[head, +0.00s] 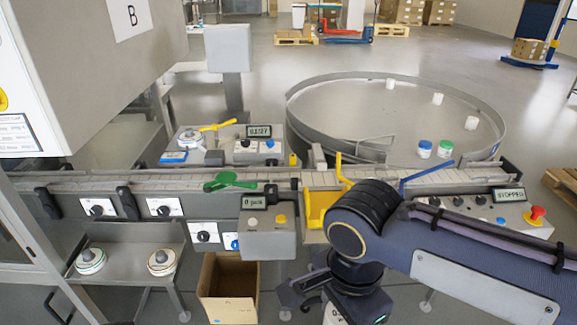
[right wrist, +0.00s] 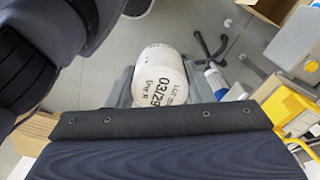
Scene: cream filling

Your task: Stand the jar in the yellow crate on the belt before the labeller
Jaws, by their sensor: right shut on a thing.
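A white jar with black printed text, partly readable as "03/29" (right wrist: 160,76), is between the fingers of my right gripper (right wrist: 160,92). My right gripper (head: 322,292) is shut on it, low in front of the belt; only a sliver of white shows below it in the head view. The yellow crate (head: 316,207) is at the belt's near side, just left of my right arm, and its inside is mostly hidden. It also shows at the right edge of the right wrist view (right wrist: 287,104). The belt (head: 150,183) runs left to right. My left gripper is not in view.
A grey control box (head: 268,238) stands left of the crate, with a green paddle-shaped thing (head: 230,181) above it. An open cardboard box (head: 228,288) is below. A round turntable (head: 350,115) behind the belt carries several jars. A panel with a red button (head: 536,213) is at right.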

